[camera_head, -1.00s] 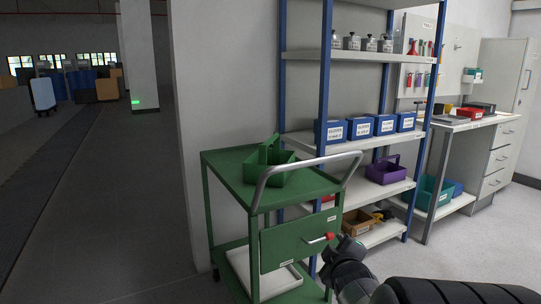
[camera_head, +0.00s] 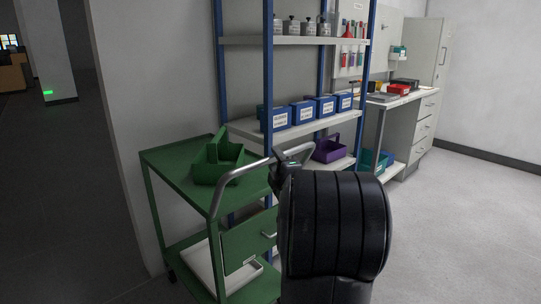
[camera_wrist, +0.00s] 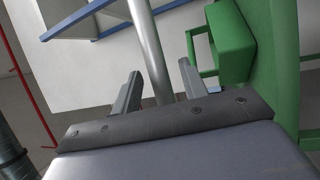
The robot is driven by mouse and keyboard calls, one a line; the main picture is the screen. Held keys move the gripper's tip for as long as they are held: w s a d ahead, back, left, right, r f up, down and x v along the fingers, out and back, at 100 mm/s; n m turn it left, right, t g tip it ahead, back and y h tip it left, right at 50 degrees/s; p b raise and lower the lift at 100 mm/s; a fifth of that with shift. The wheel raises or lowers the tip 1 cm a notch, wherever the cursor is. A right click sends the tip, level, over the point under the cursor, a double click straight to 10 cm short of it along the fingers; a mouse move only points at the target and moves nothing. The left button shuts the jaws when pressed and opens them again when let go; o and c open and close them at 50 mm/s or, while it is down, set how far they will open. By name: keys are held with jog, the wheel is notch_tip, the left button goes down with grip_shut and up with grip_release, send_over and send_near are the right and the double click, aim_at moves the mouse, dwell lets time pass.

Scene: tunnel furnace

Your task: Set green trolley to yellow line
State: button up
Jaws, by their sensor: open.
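The green trolley (camera_head: 168,161) stands at the left of centre in the head view, against the wall end and the shelf. It carries a green open box with a handle (camera_head: 217,163) on its top and has a drawer below. Its grey tubular push handle (camera_head: 238,174) rises on the near side. My gripper (camera_head: 283,160) is at this handle, partly hidden by my dark arm. In the wrist view my gripper (camera_wrist: 158,68) is open, with the handle bar (camera_wrist: 152,55) running between its fingers. The trolley's green body (camera_wrist: 284,60) is at the right there. No yellow line shows.
A blue-post shelf (camera_head: 269,80) stands right behind the trolley, with labelled blue bins (camera_head: 304,112) and a purple box (camera_head: 328,150). A workbench (camera_head: 396,97) and a grey cabinet (camera_head: 429,55) stand farther right. The floor (camera_head: 455,215) at right is clear.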

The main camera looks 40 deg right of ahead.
jog(key=shift+x, duration=1.95)
jog(key=shift+s, duration=0.1)
grip_shut()
